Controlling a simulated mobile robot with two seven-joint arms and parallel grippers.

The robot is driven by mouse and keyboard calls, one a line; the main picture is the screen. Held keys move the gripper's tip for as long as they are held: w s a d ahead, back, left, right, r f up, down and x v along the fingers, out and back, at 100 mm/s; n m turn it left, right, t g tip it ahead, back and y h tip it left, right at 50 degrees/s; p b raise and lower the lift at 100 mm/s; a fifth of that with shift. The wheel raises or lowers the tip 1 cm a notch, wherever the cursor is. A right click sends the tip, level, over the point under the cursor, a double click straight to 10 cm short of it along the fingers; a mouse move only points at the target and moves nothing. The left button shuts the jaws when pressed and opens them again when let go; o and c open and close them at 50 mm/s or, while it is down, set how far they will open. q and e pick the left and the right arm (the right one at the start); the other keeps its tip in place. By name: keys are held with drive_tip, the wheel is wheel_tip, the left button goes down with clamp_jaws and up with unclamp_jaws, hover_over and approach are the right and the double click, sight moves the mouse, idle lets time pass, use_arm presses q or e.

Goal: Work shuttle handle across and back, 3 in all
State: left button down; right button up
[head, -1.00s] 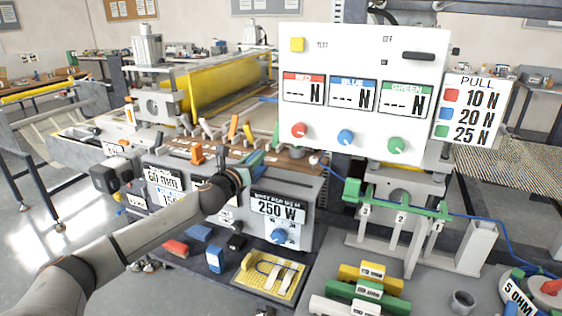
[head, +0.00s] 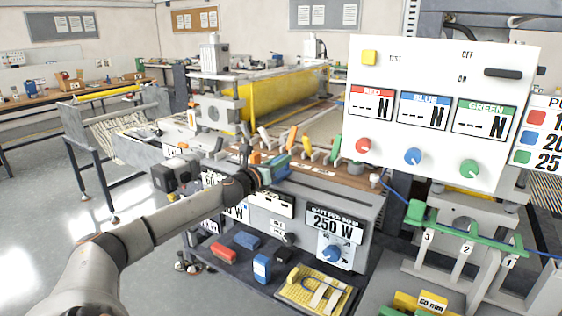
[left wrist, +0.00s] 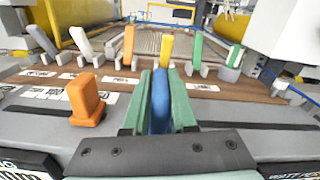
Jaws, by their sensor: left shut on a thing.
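A blue handle (left wrist: 160,100) stands upright at the black slot on the grey machine top. I take it as the shuttle handle; its lettering is not readable. My left gripper (head: 278,168) reaches over the front panel from the left. In the left wrist view its green fingers (left wrist: 160,98) are shut on the blue handle from both sides. The handle's lower part is hidden by the gripper. My right gripper is not in view.
An orange handle (left wrist: 86,98) stands left of my left gripper at the same slot. Several levers, including a yellow one (left wrist: 166,48), rise from the brown strip behind. A white force panel (head: 440,110) stands at the right. The slot right of the gripper looks clear.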

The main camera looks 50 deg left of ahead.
use_arm(q)
drive_tip(key=c, duration=0.8)
unclamp_jaws()
drive_tip(key=shift+a, duration=0.3)
drive_tip(key=shift+o, duration=0.2)
drive_tip(key=shift+d, duration=0.1)
drive_tip(key=shift+s, duration=0.1)
